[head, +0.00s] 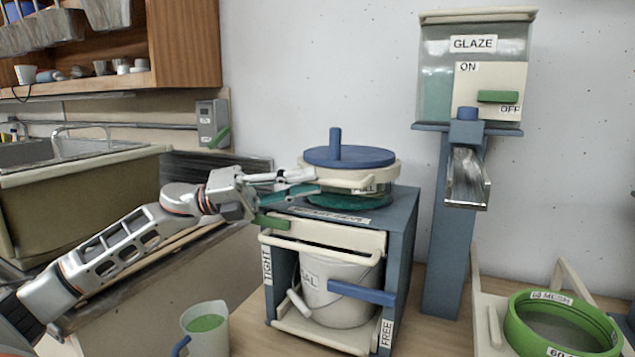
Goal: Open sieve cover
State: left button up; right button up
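The sieve cover is a round blue lid (365,157) with an upright blue peg handle, seated flat on a cream ring (391,172). The ring has a cream handle bar at its front, beside a label that seems to read "PULL". A teal round part (340,202) sits under the ring, on top of a blue cabinet (402,230). My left gripper (312,181) is at the left side of the ring, with its fingers apart and nothing visible between them. Its fingertips are close to the ring and teal part; I cannot tell whether they touch. My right gripper is out of view.
The cabinet holds a white bucket (340,285) behind a blue lever (361,291). A glaze dispenser (437,80) with a metal chute stands right. A green 60 mesh sieve (519,327) lies front right. A cup of green glaze (208,340) stands front left.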

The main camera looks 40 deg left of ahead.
aim_at(345, 167)
pick_arm(q)
jog(key=shift+x, duration=1.05)
jog(key=shift+w+d, duration=0.15)
jog(key=shift+d, duration=0.05)
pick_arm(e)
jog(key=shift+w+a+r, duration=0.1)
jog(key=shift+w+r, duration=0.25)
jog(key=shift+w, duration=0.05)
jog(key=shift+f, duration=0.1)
pick_arm(q)
grip_shut()
